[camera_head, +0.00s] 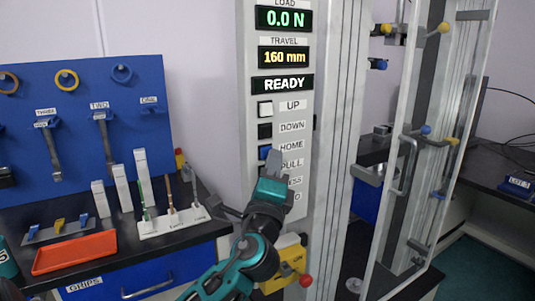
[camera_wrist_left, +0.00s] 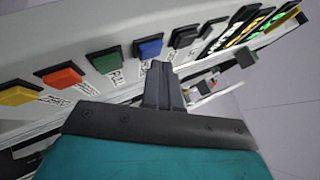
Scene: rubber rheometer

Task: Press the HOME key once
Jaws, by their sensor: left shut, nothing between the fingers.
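The HOME key (camera_head: 265,152) is a blue square button on the machine's upright panel, third in the column below UP and DOWN. In the left wrist view the blue HOME key (camera_wrist_left: 149,47) sits between a green key and a black key. My left gripper (camera_head: 273,158) is shut and empty, its fingertips just right of and below the HOME key in the head view. In the left wrist view its fingertips (camera_wrist_left: 161,67) point at the panel just below the blue key. I cannot tell whether they touch the panel. My right gripper is not in view.
The UP key (camera_head: 265,108) is white and the DOWN key (camera_head: 265,131) is black. Green (camera_wrist_left: 107,61), orange (camera_wrist_left: 61,75) and yellow (camera_wrist_left: 18,95) keys continue the row. The displays read 0.0 N, 160 mm and READY (camera_head: 282,84). An orange tray (camera_head: 75,253) lies on the left bench.

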